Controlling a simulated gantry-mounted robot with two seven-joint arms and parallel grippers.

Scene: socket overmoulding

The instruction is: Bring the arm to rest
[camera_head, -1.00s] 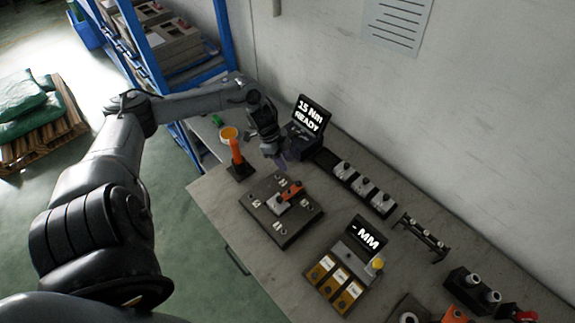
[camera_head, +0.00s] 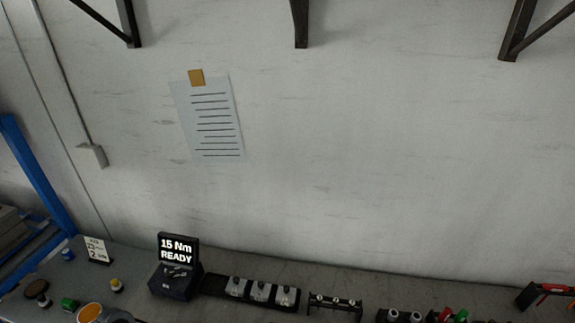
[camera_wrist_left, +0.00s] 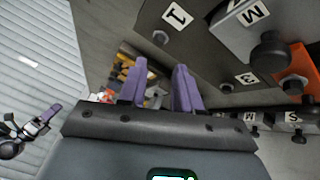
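My left gripper (camera_wrist_left: 158,88) shows in the left wrist view with its two purple fingers apart and nothing held between them. Past the fingers, a dark plate (camera_wrist_left: 200,55) carries labels 1 and 3, and a grey block (camera_wrist_left: 250,25) marked M has a dark knob in front of it. An orange part (camera_wrist_left: 295,62) lies at the right edge. A second gripper with purple fingertips, which looks like my right gripper (camera_wrist_left: 32,124), shows small at the left; its opening is unclear. Neither gripper is visible in the head view.
In the head view, a display box (camera_head: 178,250) reads 15 Nm READY beside a black rack (camera_head: 250,291) of grey blocks. An orange-topped cup (camera_head: 90,313) is cut off below. A black stand (camera_head: 335,303) stands farther right. The wall (camera_head: 380,150) fills most of the view.

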